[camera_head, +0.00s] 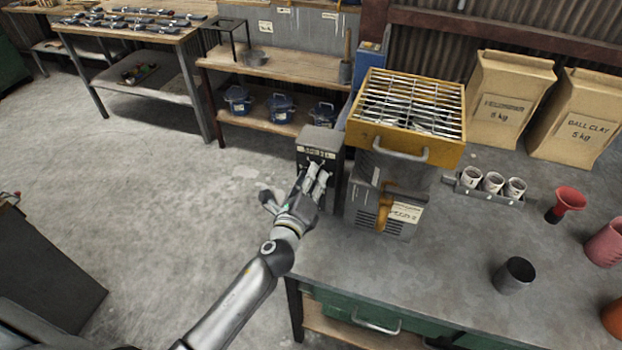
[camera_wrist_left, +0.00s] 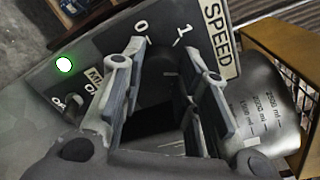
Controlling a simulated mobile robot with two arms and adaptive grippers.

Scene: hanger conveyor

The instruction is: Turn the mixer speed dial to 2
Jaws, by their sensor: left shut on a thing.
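The grey control box (camera_head: 319,141) stands at the left end of the metal table, next to the mixer unit (camera_head: 405,178). My left gripper (camera_head: 318,177) is at its front face, and it also shows in the left wrist view (camera_wrist_left: 160,62). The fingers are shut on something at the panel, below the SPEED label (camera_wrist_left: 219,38). The numerals 0 and 1 show just beyond the fingertips. The speed dial and its pointer cannot be made out between the fingers. A green lamp (camera_wrist_left: 65,65) is lit beside a small toggle switch (camera_wrist_left: 74,103). My right gripper is out of view.
A yellow sieve box with a wire grid (camera_head: 407,108) sits above the mixer unit. A graduated metal vessel (camera_wrist_left: 262,105) is close to the right finger. Cups in a rack (camera_head: 489,190), a dark cup (camera_head: 514,275) and a red funnel (camera_head: 567,203) stand to the right.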

